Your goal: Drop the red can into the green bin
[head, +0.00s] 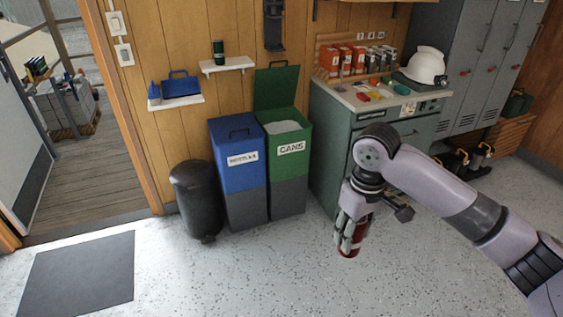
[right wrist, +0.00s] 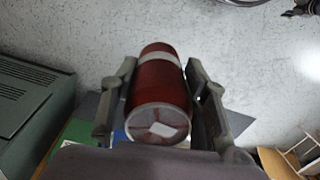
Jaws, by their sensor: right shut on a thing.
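The red can (head: 349,247) is held in my right gripper (head: 352,228), low in front of the cabinet in the head view. In the right wrist view the red can (right wrist: 160,85) lies between both fingers of the right gripper (right wrist: 160,95), with a pale band and one round end showing. The green bin (head: 287,165), marked CANS, stands against the wood wall with its lid up and a pale liner in its opening. The can is to the right of the bin and nearer to me, apart from it. My left gripper is out of view.
A blue bin (head: 238,165) with its lid down stands left of the green bin, and a black bin (head: 195,200) beside that. A grey-green cabinet (head: 335,140) with a cluttered top stands to the right. The speckled floor (head: 260,270) in front is clear.

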